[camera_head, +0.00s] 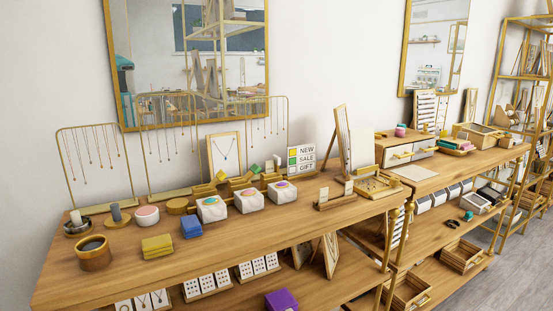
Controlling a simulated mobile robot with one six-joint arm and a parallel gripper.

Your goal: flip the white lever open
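I cannot make out a white lever for certain. A white sign (301,159) reading NEW, SALE and GIFT stands at the back of the near wooden table (330,215); it has small coloured squares on its left side, too small to tell any lever. Three white marbled boxes with coloured tops stand in front of it: a left one (212,211), a middle one (249,202) and a right one (283,193). My gripper is not in view.
Necklace stands (97,205) line the back left. A brown cup (94,255), yellow stack (157,247) and blue stack (191,228) are near the front edge. A display board (343,140) stands right. A second table (440,180) adjoins; floor (500,270) is clear.

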